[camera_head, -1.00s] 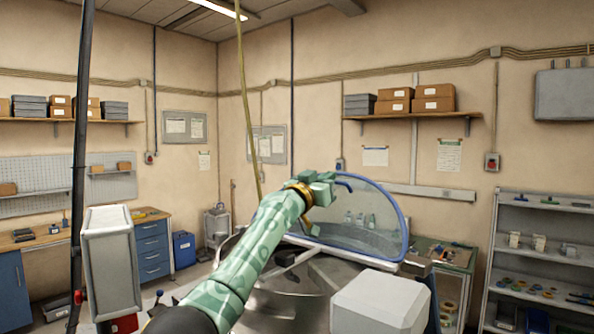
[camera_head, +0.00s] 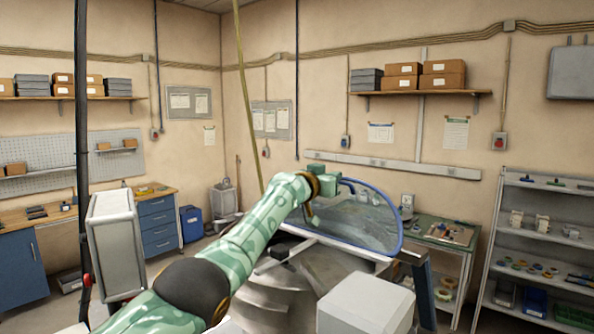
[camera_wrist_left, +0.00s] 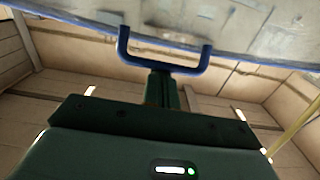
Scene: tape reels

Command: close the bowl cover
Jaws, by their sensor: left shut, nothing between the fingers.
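The bowl cover (camera_head: 362,226) is a clear sheet with a blue rim, standing tilted open over the grey metal bowl (camera_head: 262,296). Its blue U-shaped handle (camera_wrist_left: 165,68) crosses the top of the left wrist view, with the cover's clear sheet (camera_wrist_left: 250,28) above it. My left gripper (camera_head: 330,182) is at the cover's upper left edge, beside the handle. In the wrist view its fingers (camera_wrist_left: 162,90) are together and empty, right at the handle bar; whether they touch it is unclear. My right gripper is not in view.
A white box-shaped block (camera_head: 366,304) stands in front of the bowl. A glass-topped table (camera_head: 445,232) with small items is behind on the right, near a grey shelf rack (camera_head: 540,218). A yellow hanging cable (camera_head: 247,110) drops behind my arm.

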